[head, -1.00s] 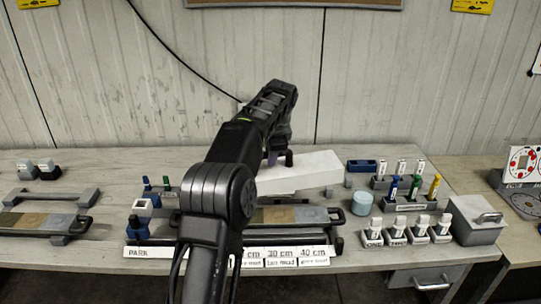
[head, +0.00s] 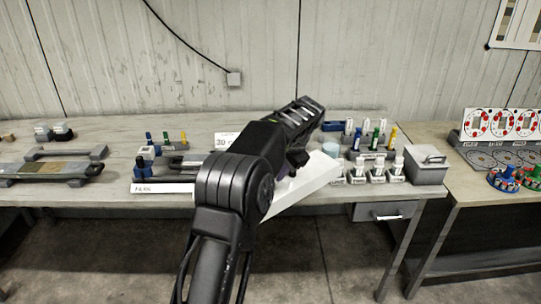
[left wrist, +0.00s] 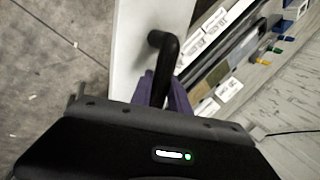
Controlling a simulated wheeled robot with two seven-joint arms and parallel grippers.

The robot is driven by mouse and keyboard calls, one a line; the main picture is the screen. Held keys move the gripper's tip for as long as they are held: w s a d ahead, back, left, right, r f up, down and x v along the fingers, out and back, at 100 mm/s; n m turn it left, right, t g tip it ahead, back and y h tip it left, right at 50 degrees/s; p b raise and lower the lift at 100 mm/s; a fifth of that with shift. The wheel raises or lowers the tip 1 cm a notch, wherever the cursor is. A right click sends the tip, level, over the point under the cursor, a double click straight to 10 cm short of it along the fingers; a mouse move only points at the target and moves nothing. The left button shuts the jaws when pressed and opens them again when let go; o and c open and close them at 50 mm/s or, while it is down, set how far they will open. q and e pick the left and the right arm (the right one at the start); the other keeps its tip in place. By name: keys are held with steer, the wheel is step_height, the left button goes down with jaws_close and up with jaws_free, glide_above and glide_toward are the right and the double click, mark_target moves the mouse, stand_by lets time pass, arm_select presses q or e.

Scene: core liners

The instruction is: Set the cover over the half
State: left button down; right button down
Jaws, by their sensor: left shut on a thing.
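The cover (head: 312,180) is a long white slab with a black handle (left wrist: 166,48). My left gripper (left wrist: 160,92) is shut on this handle; its purple fingers sit on either side of it. In the head view the cover slants in front of the bench's front edge, and my left arm hides part of it. A half with brown and grey core (head: 50,170) lies at the left of the bench. Another half is mostly hidden behind my arm; its core (left wrist: 228,68) shows beside the cover in the left wrist view. My right gripper is not in view.
Behind the cover stand bottles and coloured markers (head: 376,138) in holders and a grey lidded box (head: 427,164). A label strip (head: 163,188) marked PARK lies along the bench front. A second table (head: 465,165) with dotted cards stands right. The floor in front is clear.

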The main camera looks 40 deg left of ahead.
arm_select(q)
steer(key=s+d+f+n+b, duration=0.1)
steer(key=s+d+f, duration=0.2)
steer(key=d, duration=0.5)
steer(key=s+d+f+n+g+b, duration=0.1)
steer(key=s+d+f, duration=0.3)
steer(key=d, duration=0.4)
steer(key=s+d+f+n+b, duration=0.1)
steer(key=s+d+f, duration=0.3)
steer(key=d, duration=0.4)
steer(key=shift+d+f+b, duration=0.15)
steer(key=shift+f+b, duration=0.45)
steer(key=shift+b, duration=0.15)
steer(key=shift+w, duration=0.1)
